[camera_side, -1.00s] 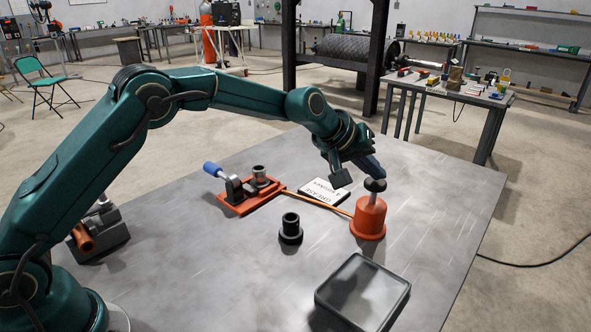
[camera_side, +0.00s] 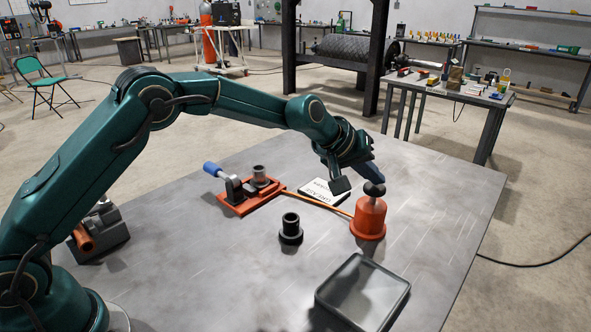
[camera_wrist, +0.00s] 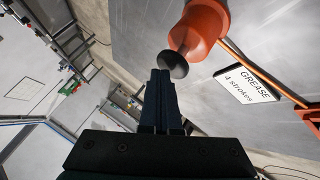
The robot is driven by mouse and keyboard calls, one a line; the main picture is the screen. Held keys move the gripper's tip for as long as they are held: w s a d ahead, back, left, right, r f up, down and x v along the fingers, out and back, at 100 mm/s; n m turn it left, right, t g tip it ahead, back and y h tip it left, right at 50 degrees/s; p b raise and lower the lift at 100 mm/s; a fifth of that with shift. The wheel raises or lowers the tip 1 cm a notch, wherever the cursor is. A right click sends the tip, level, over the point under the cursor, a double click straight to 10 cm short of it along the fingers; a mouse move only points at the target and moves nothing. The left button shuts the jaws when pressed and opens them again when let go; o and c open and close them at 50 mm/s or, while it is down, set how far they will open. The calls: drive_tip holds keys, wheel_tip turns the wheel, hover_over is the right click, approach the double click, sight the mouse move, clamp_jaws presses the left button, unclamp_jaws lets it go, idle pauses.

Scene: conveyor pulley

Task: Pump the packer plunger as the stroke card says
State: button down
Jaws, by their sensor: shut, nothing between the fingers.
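The orange packer (camera_side: 368,219) stands upright on the table, and its plunger has a dark round knob (camera_side: 374,189) on a short visible stem. My gripper (camera_side: 377,181) is shut and empty, its fingertips pointing down at the top of the knob. In the wrist view the shut fingertips (camera_wrist: 160,73) meet the edge of the knob (camera_wrist: 173,66), below the orange body (camera_wrist: 205,25); they look to be in contact. The white stroke card (camera_side: 322,192) lies behind and left of the packer; in the wrist view the card (camera_wrist: 246,85) reads "GREASE 4 strokes".
An orange hose (camera_side: 318,203) runs from the packer to a red fixture (camera_side: 250,196) with a blue-handled lever. A black flanged part (camera_side: 290,230) stands left of the packer, and a grey tray (camera_side: 363,291) lies in front. The table's right side is clear.

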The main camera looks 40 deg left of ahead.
sight(371, 189)
drive_tip(key=shift+f, duration=0.7)
idle(0.5)
drive_tip(key=shift+r, duration=2)
drive_tip(key=shift+r, duration=0.1)
drive_tip(key=shift+r, duration=2.4)
drive_tip(key=shift+s, duration=0.1)
